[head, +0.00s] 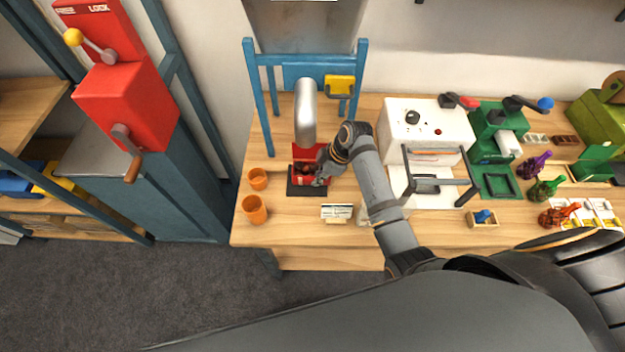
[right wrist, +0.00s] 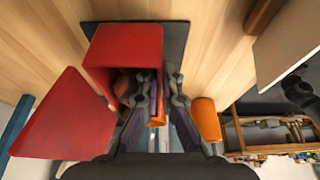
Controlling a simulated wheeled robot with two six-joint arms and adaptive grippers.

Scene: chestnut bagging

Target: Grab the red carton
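The red carton (head: 307,152) stands on a black pad (head: 301,191) under a silver chute (head: 306,112). In the right wrist view the red carton (right wrist: 125,42) is open-topped, with brown chestnuts (right wrist: 126,84) partly visible inside. My right gripper (head: 324,170) is at the carton's right side in the head view. In the right wrist view the right gripper (right wrist: 163,84) has its fingers apart around the carton's near-right wall, one finger at the opening and the other outside, with a gap showing. My left gripper is not in view.
Two orange cups (head: 255,209) stand left of the pad. A small sign (head: 337,212) stands in front. A white machine (head: 424,128) with a dark handle is to the right. A red lever box (head: 128,100) stands left of the table. Bare tabletop lies around the cups.

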